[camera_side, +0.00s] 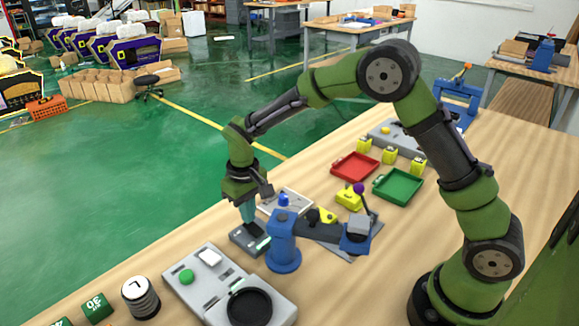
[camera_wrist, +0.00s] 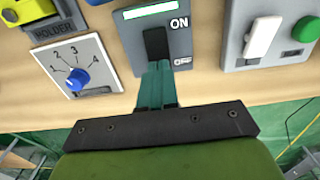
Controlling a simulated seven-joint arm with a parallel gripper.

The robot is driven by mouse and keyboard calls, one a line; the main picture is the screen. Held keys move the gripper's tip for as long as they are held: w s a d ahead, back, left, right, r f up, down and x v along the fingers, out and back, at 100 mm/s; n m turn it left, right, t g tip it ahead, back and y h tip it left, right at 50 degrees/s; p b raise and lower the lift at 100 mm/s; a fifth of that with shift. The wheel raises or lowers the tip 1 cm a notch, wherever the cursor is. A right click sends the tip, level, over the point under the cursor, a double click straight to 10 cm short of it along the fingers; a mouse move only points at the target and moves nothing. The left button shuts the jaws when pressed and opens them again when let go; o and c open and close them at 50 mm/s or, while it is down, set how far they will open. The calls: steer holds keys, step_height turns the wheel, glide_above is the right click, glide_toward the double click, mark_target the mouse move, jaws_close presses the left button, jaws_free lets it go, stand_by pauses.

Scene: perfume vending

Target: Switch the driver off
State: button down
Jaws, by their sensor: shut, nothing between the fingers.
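The driver (camera_wrist: 190,45) is a grey box with a black rocker switch (camera_wrist: 155,42), marked ON at the upper end and OFF at the lower end in the wrist view. A bright white-green display strip is lit above the switch. In the side view the driver (camera_side: 240,242) sits on the table below my gripper (camera_side: 248,218). My gripper is shut and empty, with teal fingers pointing down. In the wrist view the fingertips (camera_wrist: 157,68) are at the OFF end of the rocker. I cannot tell whether they touch it.
A dial panel with a blue knob (camera_wrist: 75,78) stands beside the driver. A blue post (camera_side: 284,250) is close to the right of my gripper. A grey box with green and white buttons (camera_side: 205,275) lies in front. Red (camera_side: 356,166) and green (camera_side: 399,185) trays are further back.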

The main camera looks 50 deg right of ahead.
mark_target(252, 226)
steer(key=shift+f, duration=0.75)
steer(key=shift+r, duration=3.6)
steer(key=shift+f, duration=0.15)
steer(key=shift+s+f, duration=0.35)
steer(key=shift+s, duration=0.2)
steer(key=s+d+r+m+t+y, duration=0.1)
steer(key=s+d+r+m+t, duration=0.1)
steer(key=s+r, duration=0.5)
steer(key=s+d+r+m+t+y, duration=0.1)
steer(key=s+d+r+t, duration=0.3)
steer(key=s, duration=1)
steer(key=shift+s+d+r+m+t, duration=0.2)
steer(key=shift+d+r+m+t, duration=0.25)
steer(key=shift+r, duration=1.35)
